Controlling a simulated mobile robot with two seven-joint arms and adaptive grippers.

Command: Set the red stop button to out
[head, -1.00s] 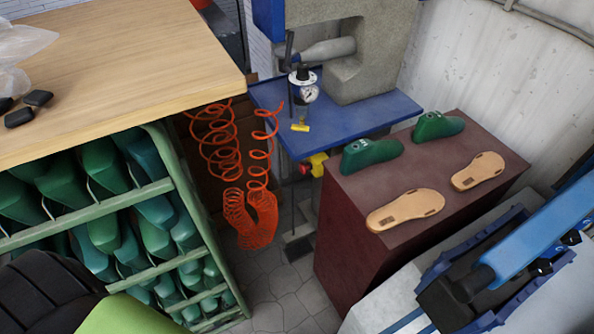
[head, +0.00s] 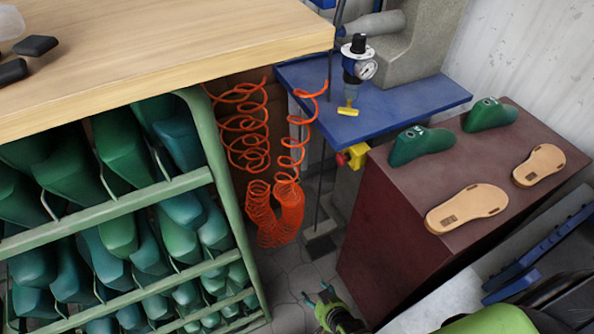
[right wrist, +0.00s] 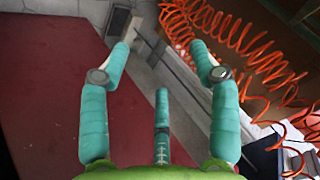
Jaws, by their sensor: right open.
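The red stop button (head: 341,159) sticks out from the left side of a small yellow box (head: 357,154), below the front edge of the blue table of the press. It is small in the head view, and I cannot tell whether it is in or out. My right gripper (head: 322,296) is low at the bottom centre of the head view, below the button and well apart from it. In the right wrist view its teal fingers (right wrist: 160,60) are spread open with nothing between them. I cannot make out the button there. My left gripper is not in view.
Orange coiled hoses (head: 276,205) hang left of the button. A dark red cabinet (head: 385,225) with green lasts and tan soles stands to its right. A green rack (head: 235,225) of lasts stands at left under the wooden bench (head: 170,65). The blue table (head: 385,108) is above.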

